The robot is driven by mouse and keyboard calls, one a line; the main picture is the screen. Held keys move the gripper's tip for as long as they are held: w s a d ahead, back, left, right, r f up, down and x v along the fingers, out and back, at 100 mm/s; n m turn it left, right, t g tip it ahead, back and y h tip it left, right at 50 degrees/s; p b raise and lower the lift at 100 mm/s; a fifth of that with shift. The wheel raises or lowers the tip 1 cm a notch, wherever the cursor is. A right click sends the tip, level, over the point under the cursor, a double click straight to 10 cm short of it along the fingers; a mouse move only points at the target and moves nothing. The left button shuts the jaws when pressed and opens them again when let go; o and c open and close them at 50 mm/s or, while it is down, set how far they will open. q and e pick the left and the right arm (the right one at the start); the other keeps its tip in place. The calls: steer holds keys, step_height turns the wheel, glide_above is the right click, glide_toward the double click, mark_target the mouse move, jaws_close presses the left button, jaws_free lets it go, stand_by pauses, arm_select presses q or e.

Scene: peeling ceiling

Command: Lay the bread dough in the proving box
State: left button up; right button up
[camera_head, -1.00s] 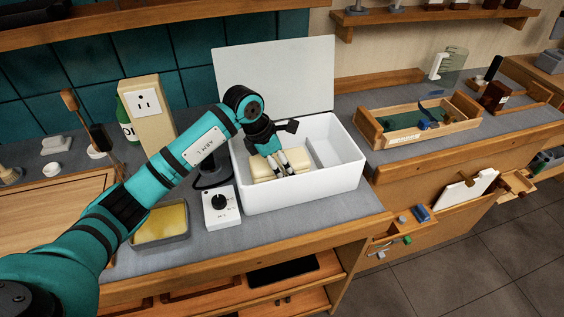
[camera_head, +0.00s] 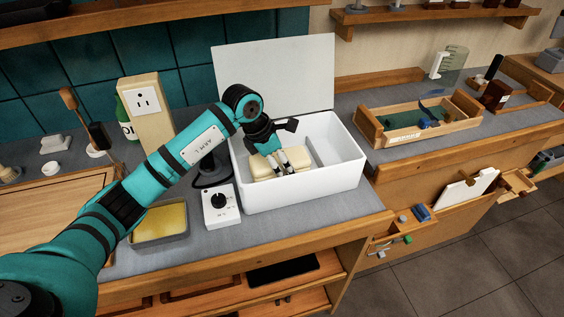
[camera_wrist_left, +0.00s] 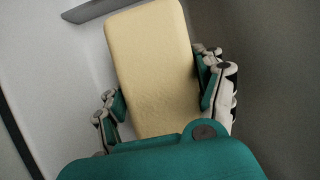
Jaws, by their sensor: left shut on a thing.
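The bread dough (camera_head: 263,167) is a pale yellow block inside the white proving box (camera_head: 307,196), in its left part. The box's lid (camera_head: 277,72) stands open behind it. My left gripper (camera_head: 282,164) reaches down into the box and is shut on the dough. In the left wrist view the dough (camera_wrist_left: 157,65) lies long between the two fingers (camera_wrist_left: 162,100), one on each side. The dough's underside is hidden, so I cannot tell whether it touches the box floor. My right gripper is in neither view.
A white control box with a black dial (camera_head: 221,206) and a tray of yellow stuff (camera_head: 160,223) stand left of the proving box. A wooden tray (camera_head: 418,124) stands to the right. A socket post (camera_head: 147,113) rises behind my arm. The right part of the box is free.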

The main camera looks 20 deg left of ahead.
arm_select(q)
steer(key=shift+f+b, duration=0.25)
steer(key=shift+b, duration=0.15)
steer(key=o, duration=1.8)
steer(key=shift+o, duration=0.2)
steer(key=shift+f, duration=0.1)
steer(key=shift+s+a+r, duration=0.1)
steer(key=shift+a+r, duration=0.05)
steer(key=shift+r, duration=0.25)
steer(key=v, duration=1.1)
steer(key=shift+s+r, duration=0.1)
steer(key=shift+r, duration=0.05)
